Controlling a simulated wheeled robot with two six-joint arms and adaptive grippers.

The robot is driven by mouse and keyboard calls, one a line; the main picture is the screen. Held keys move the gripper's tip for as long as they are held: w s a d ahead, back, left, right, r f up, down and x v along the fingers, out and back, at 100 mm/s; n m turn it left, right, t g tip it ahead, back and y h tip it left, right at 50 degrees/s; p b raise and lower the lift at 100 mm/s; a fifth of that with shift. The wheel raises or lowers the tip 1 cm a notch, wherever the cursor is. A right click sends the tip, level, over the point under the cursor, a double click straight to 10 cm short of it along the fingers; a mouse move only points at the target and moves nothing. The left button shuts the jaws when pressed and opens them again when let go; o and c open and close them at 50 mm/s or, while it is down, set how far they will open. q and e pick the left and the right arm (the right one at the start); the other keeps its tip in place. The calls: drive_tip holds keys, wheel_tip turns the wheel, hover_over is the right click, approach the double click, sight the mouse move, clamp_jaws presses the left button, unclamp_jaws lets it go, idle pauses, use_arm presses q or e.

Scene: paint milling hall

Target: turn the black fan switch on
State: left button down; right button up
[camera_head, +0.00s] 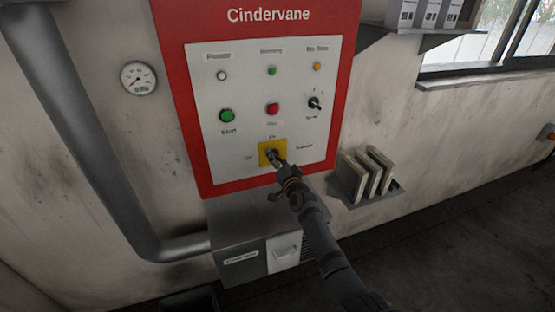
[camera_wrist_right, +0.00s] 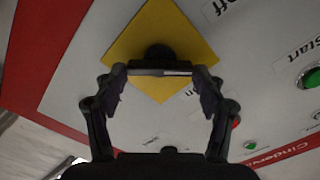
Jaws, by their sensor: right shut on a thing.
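The black switch (camera_head: 271,153) sits on a yellow square plate (camera_head: 265,160) low on the grey panel. It also shows in the right wrist view as a round black knob (camera_wrist_right: 158,52) on the yellow plate (camera_wrist_right: 182,24). My right gripper (camera_head: 278,160) is at this switch and shut on it. In the right wrist view my right gripper (camera_wrist_right: 160,76) has a finger on each side, with a thin grey bar between them just in front of the knob. The gripper partly hides the switch, so its exact turn is unclear. "Off" is printed beside the plate. My left gripper is out of view.
The panel has a red frame (camera_head: 185,100). Above the switch are a green button (camera_head: 227,116), a red button (camera_head: 273,109) and a small black lever switch (camera_head: 314,103). A grey box (camera_head: 240,225) juts out below; a rack with plates (camera_head: 365,175) stands right.

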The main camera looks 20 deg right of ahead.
drive_tip(key=shift+f+m+p, duration=0.1)
drive_tip(key=shift+m+p, duration=0.25)
drive_tip(key=shift+m, duration=3.95)
drive_tip(key=o, duration=1.2)
drive_tip(key=shift+c, duration=0.2)
drive_tip(key=s, duration=1.2)
drive_tip(key=shift+d, duration=0.2)
